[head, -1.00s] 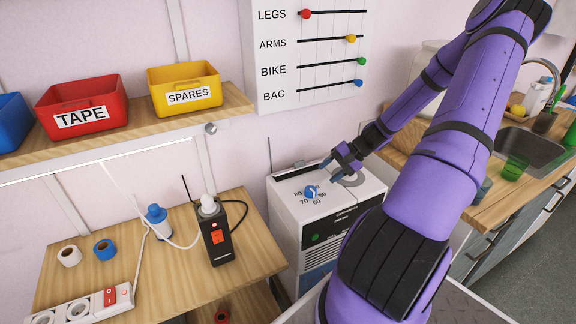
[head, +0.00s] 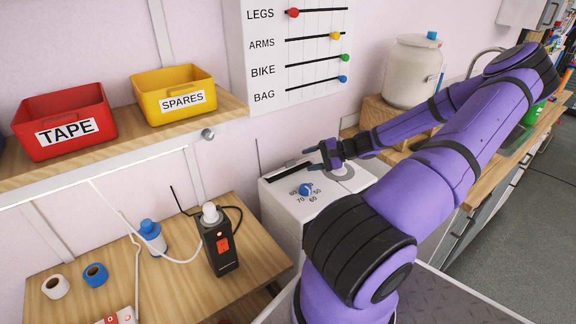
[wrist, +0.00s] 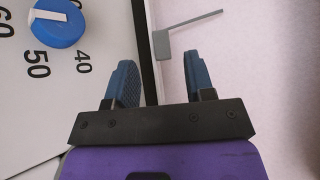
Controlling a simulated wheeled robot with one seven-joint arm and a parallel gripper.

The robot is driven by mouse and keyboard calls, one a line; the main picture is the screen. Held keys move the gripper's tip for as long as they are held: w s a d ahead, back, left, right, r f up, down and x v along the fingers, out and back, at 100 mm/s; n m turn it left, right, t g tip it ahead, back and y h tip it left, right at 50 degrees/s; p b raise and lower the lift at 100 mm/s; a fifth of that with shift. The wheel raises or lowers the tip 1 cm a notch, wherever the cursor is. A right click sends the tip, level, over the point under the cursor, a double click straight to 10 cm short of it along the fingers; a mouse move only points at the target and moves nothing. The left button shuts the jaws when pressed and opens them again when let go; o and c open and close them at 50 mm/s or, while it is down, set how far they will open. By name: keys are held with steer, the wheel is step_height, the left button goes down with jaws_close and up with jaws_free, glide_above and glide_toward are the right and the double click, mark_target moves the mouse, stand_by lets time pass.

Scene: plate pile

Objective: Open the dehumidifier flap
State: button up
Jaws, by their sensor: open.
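The white dehumidifier (head: 285,215) stands between the wooden table and the counter. Its top carries a blue dial (head: 305,190) with numbers around it and a dark strip (head: 276,175) along the back edge. The dial also shows at the upper left of the wrist view (wrist: 58,22). My gripper (head: 312,159) is open and empty over the back part of the top, near the right end of the strip. In the wrist view its fingers (wrist: 160,65) point toward the back edge, with pale wall beyond. I cannot make out the flap's outline or whether it is open.
A grey angled piece (wrist: 175,38) projects past the back edge, ahead of the fingers. The wall and slider board (head: 290,50) stand behind. A wooden table (head: 160,285) with a black device (head: 218,245) lies left. A large white jar (head: 410,72) stands to the right.

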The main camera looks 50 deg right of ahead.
mark_target(287, 165)
steer(key=x, duration=0.7)
steer(key=shift+w+a+f, duration=0.1)
steer(key=shift+w+f, duration=0.05)
steer(key=shift+w, duration=0.1)
steer(key=c, duration=0.8)
